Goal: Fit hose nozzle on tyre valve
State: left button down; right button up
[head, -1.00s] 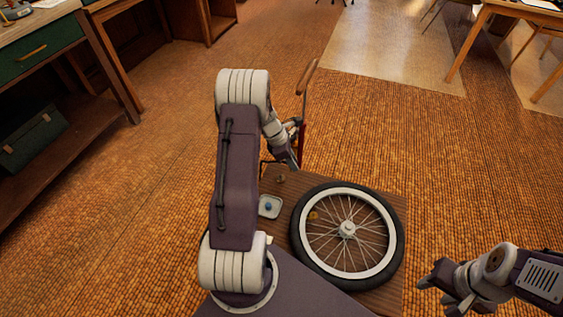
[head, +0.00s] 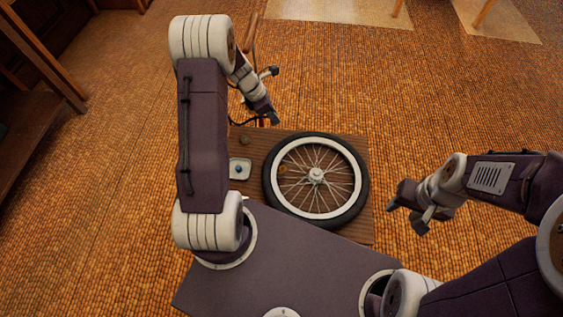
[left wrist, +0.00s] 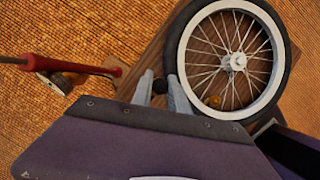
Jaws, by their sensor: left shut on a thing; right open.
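The bicycle wheel (head: 358,203), with a black tyre and white rim, lies flat on a wooden board (head: 258,148). It also shows in the left wrist view (left wrist: 285,78). A small yellow-orange piece (head: 283,169) sits just inside the rim at the left; I cannot tell if it is the valve. My left gripper (head: 275,117) is above the board's far edge, left of the tyre and apart from it. It is shut on the dark hose nozzle (left wrist: 159,86), mostly hidden between the fingers. My right gripper (head: 406,214) is open and empty, right of the wheel.
A red pump (left wrist: 88,66) with a wooden handle (head: 250,38) stands beyond the board, partly hidden by my left arm. A small tray (head: 240,177) with a blue piece (head: 238,168) and a brown knob-like piece (head: 245,140) are left of the wheel. Floor right of the board is clear.

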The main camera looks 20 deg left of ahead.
pick_arm(q)
jog(key=shift+r, duration=0.1)
jog(key=shift+r+p, duration=0.95)
jog(key=shift+p, duration=0.25)
jog(key=shift+f, duration=0.1)
jog(key=shift+s+d+f+b, duration=0.1)
jog(key=shift+s+d+b, duration=0.2)
jog(key=shift+s, duration=0.1)
jog(key=s+d+b, duration=0.4)
jog(key=s+d, duration=0.4)
jog(key=s, duration=0.3)
jog(key=shift+s+b, duration=0.3)
jog(key=shift+b, duration=0.05)
